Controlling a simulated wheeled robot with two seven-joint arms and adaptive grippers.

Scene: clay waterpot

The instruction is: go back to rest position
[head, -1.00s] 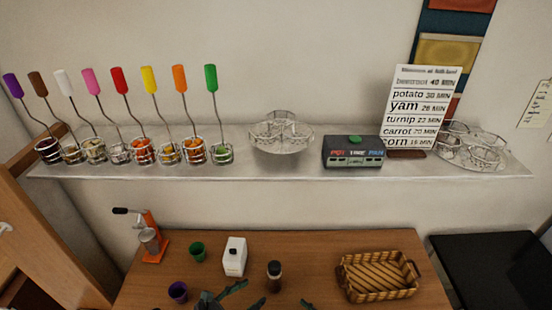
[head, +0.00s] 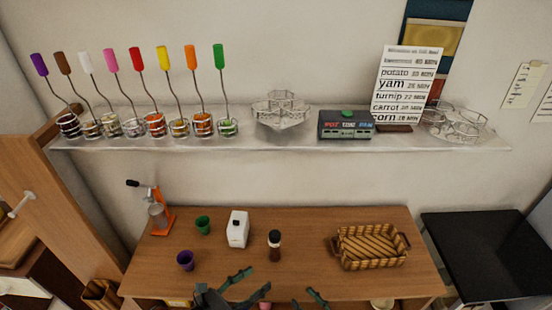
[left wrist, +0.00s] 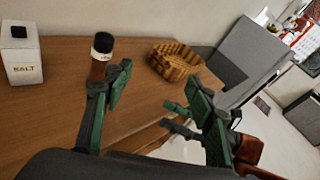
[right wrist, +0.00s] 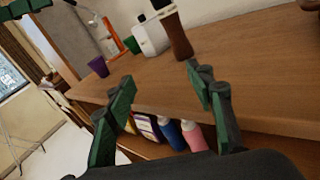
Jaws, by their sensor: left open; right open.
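My left gripper (head: 246,285) is open and empty at the front of the wooden table (head: 335,285). Its spread green fingers show in the left wrist view (left wrist: 155,95), with a dark-capped brown shaker (left wrist: 101,58) beyond the left finger. My right gripper (head: 308,297) is at the bottom edge of the head view. In the right wrist view its fingers (right wrist: 160,85) are open with nothing between them, below and in front of the tabletop. The shaker (head: 274,246) and a white salt box (head: 237,229) stand upright on the table, apart from both grippers.
A wicker basket (head: 369,247) sits at the table's right. Purple (head: 185,261) and green (head: 203,225) cups and an orange juicer (head: 160,215) stand at the left. The shelf (head: 290,143) above holds wire baskets, a timer (head: 345,125) and a sign (head: 408,82). Several bottles (right wrist: 192,133) stand under the tabletop.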

